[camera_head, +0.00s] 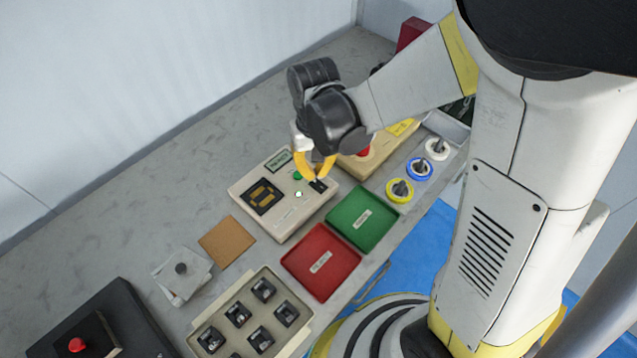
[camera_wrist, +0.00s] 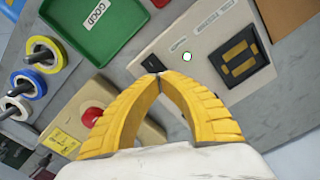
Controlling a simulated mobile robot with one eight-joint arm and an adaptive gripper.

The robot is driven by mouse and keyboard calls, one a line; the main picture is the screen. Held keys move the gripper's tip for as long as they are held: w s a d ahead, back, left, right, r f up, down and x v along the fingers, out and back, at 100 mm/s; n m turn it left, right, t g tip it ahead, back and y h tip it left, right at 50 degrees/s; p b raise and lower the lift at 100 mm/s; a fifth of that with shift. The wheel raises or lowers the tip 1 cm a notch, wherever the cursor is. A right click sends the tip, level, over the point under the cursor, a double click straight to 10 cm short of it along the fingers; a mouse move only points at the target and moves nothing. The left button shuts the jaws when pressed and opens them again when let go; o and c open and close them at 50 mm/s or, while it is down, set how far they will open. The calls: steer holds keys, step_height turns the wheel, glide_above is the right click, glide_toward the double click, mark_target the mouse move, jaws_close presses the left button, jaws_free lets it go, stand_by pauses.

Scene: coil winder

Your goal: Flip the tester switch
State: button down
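The tester (camera_head: 283,222) is a beige box on the bench with a dark square window showing yellow parts, a label plate and a small lit green-white lamp. It also shows in the wrist view (camera_wrist: 215,25). Its small black switch (camera_head: 319,187) is at the right side of the top face. My gripper (camera_head: 315,178) points down at that side of the tester. In the wrist view its yellow fingers (camera_wrist: 153,75) are closed, with their tips together.
A green tray (camera_head: 364,218) and a red tray (camera_head: 321,262) lie in front of the tester. Yellow, blue and white spools (camera_head: 399,191) stand to the right. A yellow-beige box with a red button (camera_wrist: 92,117) is close beside my fingers. The bench behind the tester is clear.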

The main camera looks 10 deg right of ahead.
mark_target(315, 181)
steer(key=shift+f+b, duration=1.3)
steer(key=shift+f, duration=0.25)
stand_by(0.4)
steer(key=shift+r, duration=0.15)
step_height(315, 181, up, 7)
steer(key=p, duration=0.5)
stand_by(0.6)
steer(key=s+d+r+t, duration=0.3)
steer(key=s+d+r, duration=0.1)
steer(key=r, duration=0.3)
steer(key=s+d+r+t, duration=0.4)
steer(key=s+d+r, duration=0.1)
steer(key=r, duration=0.2)
steer(key=shift+r+m, duration=0.2)
steer(key=shift+m, duration=0.2)
